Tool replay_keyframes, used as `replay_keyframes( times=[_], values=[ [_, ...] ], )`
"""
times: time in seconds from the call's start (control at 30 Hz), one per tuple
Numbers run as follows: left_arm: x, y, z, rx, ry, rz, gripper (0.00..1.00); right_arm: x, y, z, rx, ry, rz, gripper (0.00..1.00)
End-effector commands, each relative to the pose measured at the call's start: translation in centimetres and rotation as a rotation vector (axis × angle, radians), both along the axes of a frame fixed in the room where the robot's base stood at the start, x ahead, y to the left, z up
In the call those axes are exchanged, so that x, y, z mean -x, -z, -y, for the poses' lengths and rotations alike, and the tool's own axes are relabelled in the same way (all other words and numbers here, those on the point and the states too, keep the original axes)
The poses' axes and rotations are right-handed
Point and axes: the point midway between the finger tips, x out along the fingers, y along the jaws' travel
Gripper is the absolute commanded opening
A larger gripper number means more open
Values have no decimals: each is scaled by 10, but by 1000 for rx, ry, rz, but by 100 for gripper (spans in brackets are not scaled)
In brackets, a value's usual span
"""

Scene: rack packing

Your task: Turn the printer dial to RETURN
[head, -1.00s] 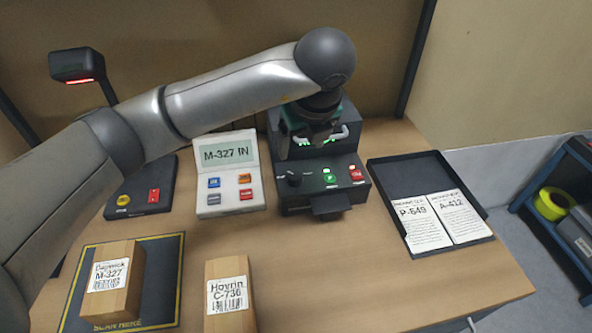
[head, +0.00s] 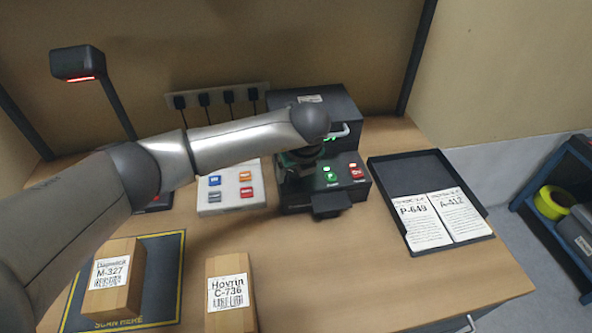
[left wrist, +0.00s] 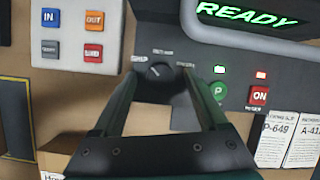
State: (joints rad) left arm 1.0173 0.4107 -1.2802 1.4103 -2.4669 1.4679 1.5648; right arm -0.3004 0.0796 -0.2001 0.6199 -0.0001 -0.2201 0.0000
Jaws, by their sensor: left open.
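The printer (head: 335,108) is a black box at the back middle of the table. Its dial (left wrist: 155,72) is a small dark knob with a light pointer line, ringed by small labels. One label at the left reads SHIP; the others are too blurred to read surely. My left gripper (left wrist: 158,80) is open, its two fingers pointing at the panel on either side of the dial, with no clear contact visible. In the head view my left gripper (head: 293,172) hides the dial. The printer screen (left wrist: 245,14) reads READY in green. My right gripper is not in view.
Right of the dial are a green P button (left wrist: 217,92) and a red ON button (left wrist: 259,95). A keypad (head: 231,187) stands left of the printer. A black tray (head: 470,206) with two slips lies right. Boxes M-327 (head: 113,277) and C-736 (head: 230,294) stand in front.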

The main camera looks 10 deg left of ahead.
Motion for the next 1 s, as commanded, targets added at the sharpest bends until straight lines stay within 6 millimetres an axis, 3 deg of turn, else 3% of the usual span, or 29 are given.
replay_keyframes(
  times=[0.2,0.83,1.0],
  values=[
    [0,0,0,0,0,0,74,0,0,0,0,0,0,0],
    [0,0,0,1,0,-1,3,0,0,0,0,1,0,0],
    [0,0,0,1,0,-1,0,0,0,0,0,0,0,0]
  ],
)
